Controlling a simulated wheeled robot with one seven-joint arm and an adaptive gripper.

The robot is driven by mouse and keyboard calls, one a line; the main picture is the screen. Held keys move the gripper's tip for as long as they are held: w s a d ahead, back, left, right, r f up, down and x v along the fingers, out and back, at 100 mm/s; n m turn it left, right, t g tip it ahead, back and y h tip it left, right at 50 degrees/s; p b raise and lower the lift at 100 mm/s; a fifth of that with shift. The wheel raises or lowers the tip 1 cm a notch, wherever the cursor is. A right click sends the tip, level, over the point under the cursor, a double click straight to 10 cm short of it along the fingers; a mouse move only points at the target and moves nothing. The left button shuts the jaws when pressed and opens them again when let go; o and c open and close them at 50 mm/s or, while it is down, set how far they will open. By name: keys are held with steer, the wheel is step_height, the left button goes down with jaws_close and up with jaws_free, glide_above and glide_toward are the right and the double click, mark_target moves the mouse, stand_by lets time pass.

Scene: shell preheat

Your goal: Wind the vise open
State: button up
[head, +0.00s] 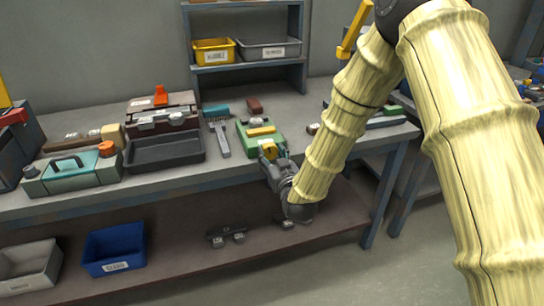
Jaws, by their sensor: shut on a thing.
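The green vise (247,143) sits near the front edge of the workbench, with a yellowish piece across its top. Its front end and handle are mostly hidden by my gripper and wrist. My gripper (271,153) is at the vise's front, just at the bench edge, and is shut on what appears to be the vise handle. A small yellow part shows at the fingertips. How far apart the vise jaws are cannot be told at this size.
A dark tray (165,151) and a teal-and-grey box (73,174) stand left on the workbench (224,174). A brush-like tool (221,139) lies close left of the vise. Blue (113,250) and grey (28,270) bins are on the lower shelf. Clear floor lies in front.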

steer(key=shift+n, duration=0.5)
steer(key=o, duration=1)
steer(key=shift+s, duration=0.1)
steer(key=v, duration=1.2)
